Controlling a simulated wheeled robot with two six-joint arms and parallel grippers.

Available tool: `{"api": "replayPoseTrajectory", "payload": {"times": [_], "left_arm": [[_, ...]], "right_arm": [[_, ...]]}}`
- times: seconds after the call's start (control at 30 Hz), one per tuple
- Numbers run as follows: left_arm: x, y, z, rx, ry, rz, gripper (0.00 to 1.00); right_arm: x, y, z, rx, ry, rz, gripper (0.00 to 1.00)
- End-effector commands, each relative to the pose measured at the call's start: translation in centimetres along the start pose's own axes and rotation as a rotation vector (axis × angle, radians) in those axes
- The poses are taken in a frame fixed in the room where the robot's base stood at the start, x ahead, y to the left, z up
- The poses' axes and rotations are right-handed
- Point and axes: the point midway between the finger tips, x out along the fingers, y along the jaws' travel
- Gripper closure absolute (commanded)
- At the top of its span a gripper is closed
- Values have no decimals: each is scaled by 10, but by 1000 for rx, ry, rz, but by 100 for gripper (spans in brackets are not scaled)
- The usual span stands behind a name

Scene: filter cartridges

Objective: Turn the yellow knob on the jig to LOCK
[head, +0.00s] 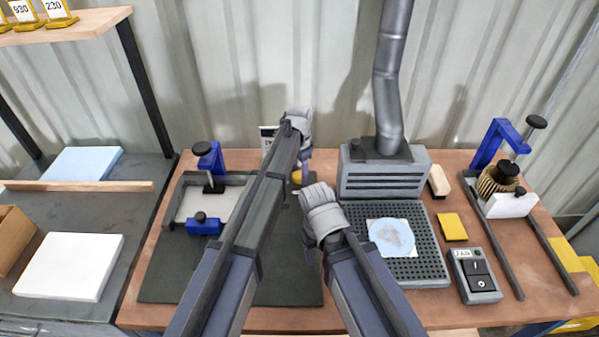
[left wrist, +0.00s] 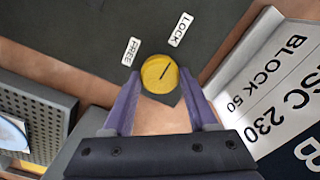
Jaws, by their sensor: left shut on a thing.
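The yellow knob (left wrist: 159,74) sits on a dark surface between the purple fingers of my left gripper (left wrist: 160,82) in the left wrist view. The fingers are shut on it from both sides. Its black line points up and right, toward the white LOCK label (left wrist: 181,29). The FREE label (left wrist: 131,51) is up and left of the knob. In the head view a bit of the knob (head: 297,177) shows below my left gripper (head: 301,171); my left arm covers much of the jig. My right wrist shows in front, but its fingers are hidden.
A white sign (left wrist: 280,85) with black print stands close right of my left gripper in the wrist view. A blue clamp (head: 208,165) is left of my arm. A perforated grey tray (head: 432,262) and a switch box (head: 476,277) are at the right.

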Motion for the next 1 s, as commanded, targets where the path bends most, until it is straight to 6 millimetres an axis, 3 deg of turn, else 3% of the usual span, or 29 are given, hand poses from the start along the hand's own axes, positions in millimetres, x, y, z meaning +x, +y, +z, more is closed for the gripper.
{"api": "replayPoseTrajectory", "payload": {"times": [0.17, 0.2, 0.43, 0.77, 1.0], "left_arm": [[0, 0, 0, 2, 0, 0, 97], [0, 0, 0, 2, 0, 0, 38], [0, 0, 0, 1, 0, 0, 12], [-2, 0, 0, 0, 0, 0, 11], [-18, 0, 0, 0, 0, 0, 11]], "right_arm": [[0, 0, 0, 0, 0, 0, 26], [0, 0, 0, 0, 0, 0, 26], [0, 0, 0, 0, 0, 0, 26], [-2, 0, 0, 0, 0, 0, 26], [-18, 2, 1, 0, 0, 0, 26]]}}
